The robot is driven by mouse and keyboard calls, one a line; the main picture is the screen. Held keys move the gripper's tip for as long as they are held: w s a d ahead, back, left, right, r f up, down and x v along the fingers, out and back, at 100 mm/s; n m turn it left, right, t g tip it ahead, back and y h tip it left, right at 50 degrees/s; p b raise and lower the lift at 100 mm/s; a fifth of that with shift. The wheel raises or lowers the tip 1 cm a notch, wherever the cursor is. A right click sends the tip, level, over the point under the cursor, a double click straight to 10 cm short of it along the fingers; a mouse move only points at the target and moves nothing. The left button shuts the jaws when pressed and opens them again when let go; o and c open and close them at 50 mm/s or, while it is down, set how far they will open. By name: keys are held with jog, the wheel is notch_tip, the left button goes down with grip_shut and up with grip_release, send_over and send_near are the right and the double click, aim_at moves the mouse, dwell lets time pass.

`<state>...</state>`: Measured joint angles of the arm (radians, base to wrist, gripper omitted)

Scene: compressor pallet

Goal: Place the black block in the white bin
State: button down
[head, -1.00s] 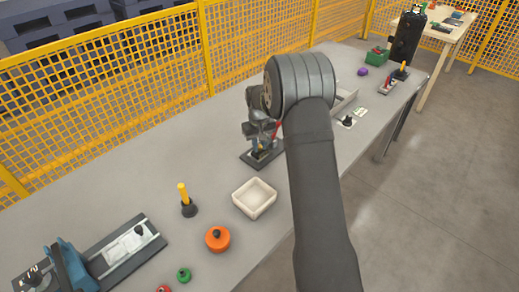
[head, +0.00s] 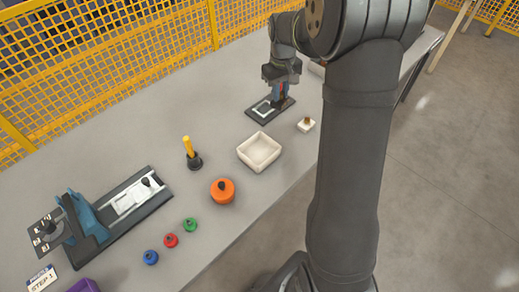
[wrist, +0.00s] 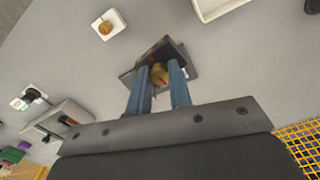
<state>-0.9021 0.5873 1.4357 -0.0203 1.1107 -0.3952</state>
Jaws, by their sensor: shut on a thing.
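My gripper (head: 281,92) is shut on the black block (wrist: 173,52), with a blue finger on either side of its brass-coloured knob (wrist: 160,74). The block is held just above a dark base plate (head: 254,115) with a pale square on it. In the wrist view the block hides much of this plate. The white bin (head: 263,166) is an open square tray on the table, in front of the plate in the head view. It looks empty there. A corner of it shows at the top of the wrist view (wrist: 229,13).
A small white block with a brown knob (head: 306,125) sits right of the bin. An orange round piece (head: 222,192) and a yellow-handled black piece (head: 194,160) stand nearby. Bare table lies between plate and bin. A yellow mesh fence (head: 100,65) runs behind.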

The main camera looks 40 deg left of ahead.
jog(key=s+d+n, duration=0.2)
jog(key=s+d, duration=0.5)
jog(key=d, duration=0.7)
jog(key=s+a+f, duration=0.2)
jog(key=a, duration=0.1)
jog(key=s+a+f, duration=0.2)
jog(key=a+f, duration=0.1)
jog(key=a, duration=0.1)
jog(key=s+a+f, duration=0.2)
jog(key=a+f, duration=0.1)
jog(key=shift+a, duration=0.25)
jog(key=shift+w+f, duration=0.1)
jog(key=shift+f, duration=1.8)
jog(key=shift+f, duration=0.1)
jog(key=c, duration=1.3)
grip_release()
